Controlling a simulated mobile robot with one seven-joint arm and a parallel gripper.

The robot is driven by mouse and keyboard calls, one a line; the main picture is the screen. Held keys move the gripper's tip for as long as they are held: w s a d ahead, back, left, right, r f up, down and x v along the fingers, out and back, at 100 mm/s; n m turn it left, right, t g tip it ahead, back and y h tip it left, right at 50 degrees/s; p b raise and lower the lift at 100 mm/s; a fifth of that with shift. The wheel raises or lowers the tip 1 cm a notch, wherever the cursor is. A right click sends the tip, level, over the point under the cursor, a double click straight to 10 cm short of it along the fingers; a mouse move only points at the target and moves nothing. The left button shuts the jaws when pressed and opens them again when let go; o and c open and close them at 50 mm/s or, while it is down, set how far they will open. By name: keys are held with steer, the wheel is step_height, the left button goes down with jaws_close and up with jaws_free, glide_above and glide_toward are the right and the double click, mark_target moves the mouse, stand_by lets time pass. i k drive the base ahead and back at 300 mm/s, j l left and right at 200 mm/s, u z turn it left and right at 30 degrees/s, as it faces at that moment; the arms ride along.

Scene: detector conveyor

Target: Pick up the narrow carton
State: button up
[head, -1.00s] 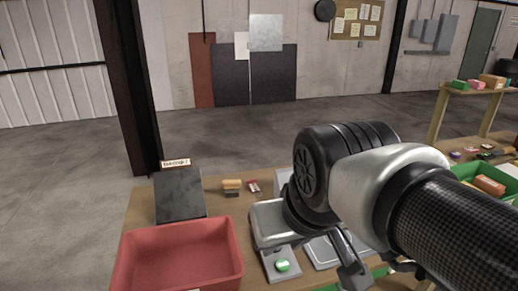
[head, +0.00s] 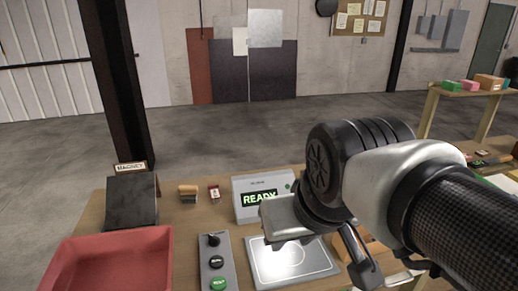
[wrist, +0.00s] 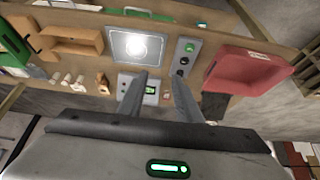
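My gripper (wrist: 156,77) shows in the wrist view with its two fingers apart and nothing between them. In the head view my arm hides much of the table's right part. I cannot tell for sure which thing is the narrow carton. Several small boxes, green (head: 450,86), pink (head: 469,87) and orange (head: 490,82), stand on a raised shelf at the far right, well away from my gripper. A small tan block (head: 188,193) and a small red-and-white item (head: 214,192) lie on the table near the magnet stand.
A red bin (head: 110,262) stands at front left, beside a dark slab (head: 132,203) under a magnet sign. A console (head: 250,197) reads READY behind a lit plate (head: 310,262); a button panel (head: 217,265) stands beside it. A wooden tray (wrist: 70,42) shows in the wrist view.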

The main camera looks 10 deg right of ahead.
mark_target(376, 248)
steer(key=i+l, duration=0.1)
steer(key=l, duration=0.9)
steer(key=i+l, duration=0.1)
steer(key=l, duration=0.9)
